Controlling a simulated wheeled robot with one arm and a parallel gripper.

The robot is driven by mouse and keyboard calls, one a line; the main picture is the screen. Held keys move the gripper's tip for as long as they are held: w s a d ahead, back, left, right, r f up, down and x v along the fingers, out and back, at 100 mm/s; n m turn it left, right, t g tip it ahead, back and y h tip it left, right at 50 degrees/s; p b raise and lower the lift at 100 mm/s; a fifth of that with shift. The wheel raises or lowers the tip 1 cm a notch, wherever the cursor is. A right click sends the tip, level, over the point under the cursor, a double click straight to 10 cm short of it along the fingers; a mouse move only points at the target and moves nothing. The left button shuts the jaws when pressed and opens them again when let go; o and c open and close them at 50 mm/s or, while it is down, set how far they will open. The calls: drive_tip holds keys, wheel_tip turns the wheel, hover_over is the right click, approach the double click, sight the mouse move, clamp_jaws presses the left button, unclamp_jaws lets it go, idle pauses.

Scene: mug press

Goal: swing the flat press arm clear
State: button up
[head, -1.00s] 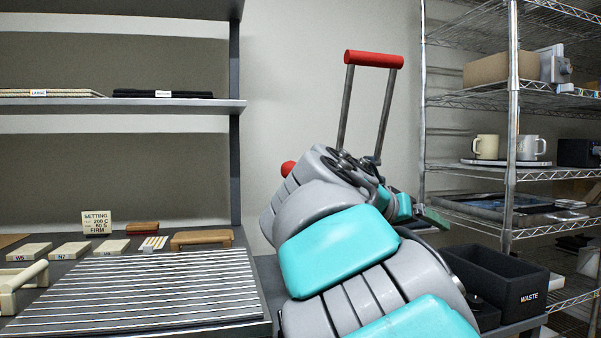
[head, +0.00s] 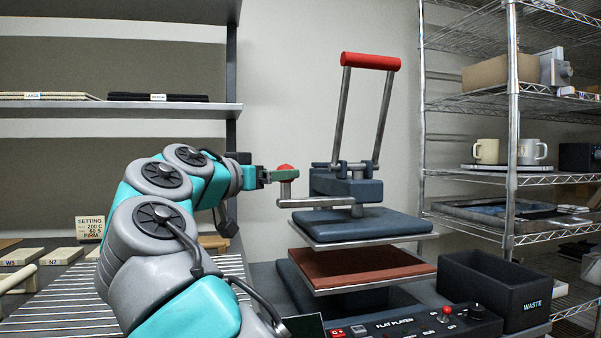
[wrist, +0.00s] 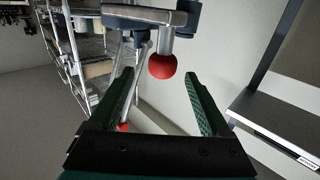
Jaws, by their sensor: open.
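The flat press shows in the head view with a red-gripped upright lever (head: 371,61), a blue-grey upper platen (head: 360,226) and a reddish-brown pad (head: 360,266) below it, with a gap between them. A metal swing arm (head: 325,202) reaches left from the press head and carries a red knob (head: 286,167) on a short post. My gripper (head: 280,175) is at this knob and overlaps it in the picture. In the wrist view my gripper (wrist: 160,80) is open, and the knob (wrist: 163,66) appears between the fingertips; I cannot tell whether it touches them.
A control panel (head: 410,325) fronts the press, with a black waste bin (head: 495,290) to its right. A wire rack (head: 512,130) with mugs stands at right. A setting sign (head: 89,228) and labelled blocks sit at left. Wall shelves (head: 120,108) are above them.

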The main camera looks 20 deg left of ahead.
drive_tip(key=p+x, duration=0.1)
drive_tip(key=x, duration=0.7)
drive_tip(key=shift+w+a, duration=0.15)
drive_tip(key=shift+a, duration=0.05)
clamp_jaws()
idle(0.5)
idle(0.4)
